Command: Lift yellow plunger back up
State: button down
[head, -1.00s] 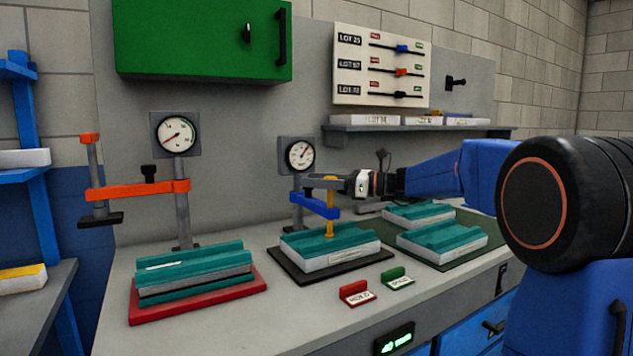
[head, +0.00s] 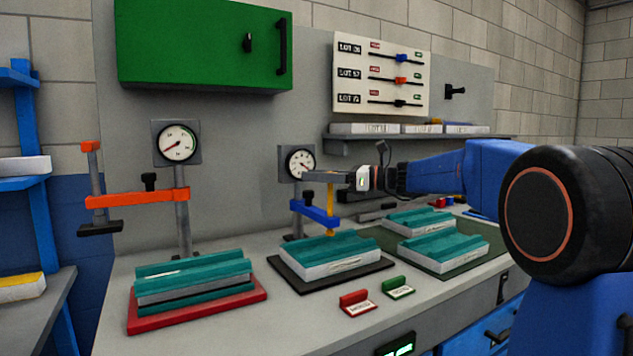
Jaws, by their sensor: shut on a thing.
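The yellow plunger (head: 331,200) is an upright rod passing through the end of a blue bracket (head: 318,213) on the middle stand. My gripper (head: 325,177) comes in level from the right and is shut at the plunger's top. The plunger's head is mostly hidden by the fingers. The panel lies on a black base plate (head: 285,272). A round gauge (head: 300,162) stands behind, its needle pointing to the lower right.
At left, an orange-arm stand (head: 137,197) with its own gauge (head: 178,143) rises behind a panel on a red base (head: 200,312). Two panels lie on a green mat (head: 455,265) at right. Red (head: 356,303) and green (head: 398,287) tags sit in front. A shelf (head: 415,139) is above my arm.

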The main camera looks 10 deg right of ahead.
jog(key=c, duration=1.3)
grip_release()
jog(key=shift+r, duration=0.25)
jog(key=v, duration=1.7)
jog(key=shift+s+d, duration=0.1)
jog(key=shift+d, duration=0.1)
